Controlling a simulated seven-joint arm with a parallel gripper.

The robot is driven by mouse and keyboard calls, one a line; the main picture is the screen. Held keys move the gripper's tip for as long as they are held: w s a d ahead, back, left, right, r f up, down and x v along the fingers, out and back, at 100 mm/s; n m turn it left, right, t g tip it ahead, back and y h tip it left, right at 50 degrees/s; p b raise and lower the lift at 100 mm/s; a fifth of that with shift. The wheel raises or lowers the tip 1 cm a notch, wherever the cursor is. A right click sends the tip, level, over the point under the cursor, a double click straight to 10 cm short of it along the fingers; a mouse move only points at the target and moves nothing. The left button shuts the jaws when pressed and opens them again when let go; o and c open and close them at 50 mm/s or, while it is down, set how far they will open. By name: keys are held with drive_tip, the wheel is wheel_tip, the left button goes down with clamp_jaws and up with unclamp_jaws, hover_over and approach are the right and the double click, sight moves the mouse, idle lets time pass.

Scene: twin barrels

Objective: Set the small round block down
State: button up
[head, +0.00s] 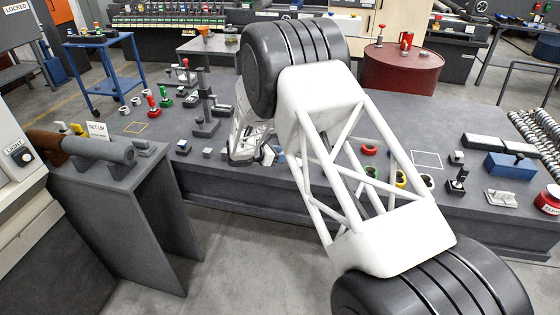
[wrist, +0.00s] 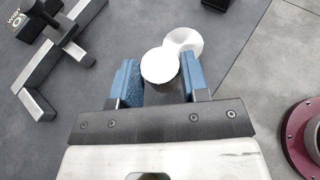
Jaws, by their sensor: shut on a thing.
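In the wrist view my gripper (wrist: 157,78) has its two blue fingers closed on a small round block (wrist: 160,64). The block shows a white round face, with a dark area below it between the fingers. A second pale round shape (wrist: 187,40) lies just beyond it and is partly covered by it; I cannot tell whether they touch. In the head view my gripper (head: 268,157) is low over the front of the dark grey workbench (head: 330,215), mostly behind my own arm.
In the wrist view, a black fixture with metal bars (wrist: 45,75) is at the left and a dark red round flange (wrist: 298,140) at the right. In the head view, black stands (head: 206,127) are left of my gripper; coloured rings (head: 370,150) lie right.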

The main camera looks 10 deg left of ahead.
drive_tip(key=shift+w+a, duration=0.25)
drive_tip(key=shift+w, duration=0.15)
drive_tip(key=shift+f, duration=1.8)
drive_tip(key=shift+f, duration=0.15)
drive_tip(key=o, duration=1.2)
drive_tip(key=shift+c, duration=0.2)
drive_tip(key=v, duration=1.2)
